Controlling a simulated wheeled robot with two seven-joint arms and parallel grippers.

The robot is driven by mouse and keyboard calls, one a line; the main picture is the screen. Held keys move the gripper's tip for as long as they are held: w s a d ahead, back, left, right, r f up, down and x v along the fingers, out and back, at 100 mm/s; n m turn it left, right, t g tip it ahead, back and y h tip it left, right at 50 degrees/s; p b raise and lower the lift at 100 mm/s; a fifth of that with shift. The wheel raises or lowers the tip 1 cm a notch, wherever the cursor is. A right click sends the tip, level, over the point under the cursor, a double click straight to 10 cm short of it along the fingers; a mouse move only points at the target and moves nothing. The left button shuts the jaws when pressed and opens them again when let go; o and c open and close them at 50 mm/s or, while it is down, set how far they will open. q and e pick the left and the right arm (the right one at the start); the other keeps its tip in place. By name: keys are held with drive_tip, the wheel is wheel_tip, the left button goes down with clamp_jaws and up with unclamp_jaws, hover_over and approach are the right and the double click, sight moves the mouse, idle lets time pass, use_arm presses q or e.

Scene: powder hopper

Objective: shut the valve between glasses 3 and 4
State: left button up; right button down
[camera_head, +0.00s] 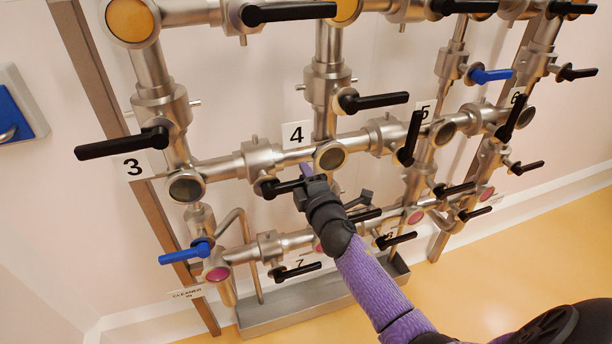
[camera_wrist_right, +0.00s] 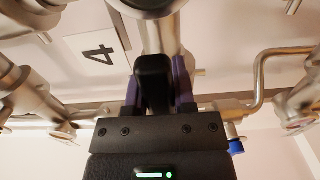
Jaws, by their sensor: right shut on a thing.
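Sight glass 3 (camera_head: 187,187) and sight glass 4 (camera_head: 330,156) are dark round windows in steel pipework on the wall. The valve (camera_head: 260,157) sits in the pipe between them. Its black lever handle (camera_head: 284,187) points right, roughly along that pipe. My right gripper (camera_head: 307,184) reaches in from the lower right and is shut on the handle's outer end. In the right wrist view the black handle (camera_wrist_right: 153,82) stands between the two purple fingers of my right gripper (camera_wrist_right: 156,92). The gripper hides the handle's tip in the head view. My left gripper is not in view.
Other black lever handles are close by, such as one above right (camera_head: 375,102) and one at label 7 (camera_head: 298,271). A blue lever (camera_head: 185,255) is at lower left. A metal trough (camera_head: 290,308) runs below. The yellow floor at right is clear.

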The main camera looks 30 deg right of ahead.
idle(0.8)
drive_tip(key=shift+w+a+r+n+p, duration=0.3)
drive_tip(key=shift+a+r+n+p, duration=1.4)
drive_tip(key=shift+n, duration=1.5)
drive_tip(key=shift+w+a+r+n+p, duration=0.35)
drive_tip(key=shift+a+r+n+p, duration=0.7)
drive_tip(key=shift+n+p, duration=1.65)
drive_tip(key=shift+w+a+r+n+p, duration=0.3)
drive_tip(key=shift+a+r+n+p, duration=1.05)
drive_tip(key=shift+n, duration=2.35)
drive_tip(key=shift+a+f, duration=0.15)
drive_tip(key=shift+a, duration=0.1)
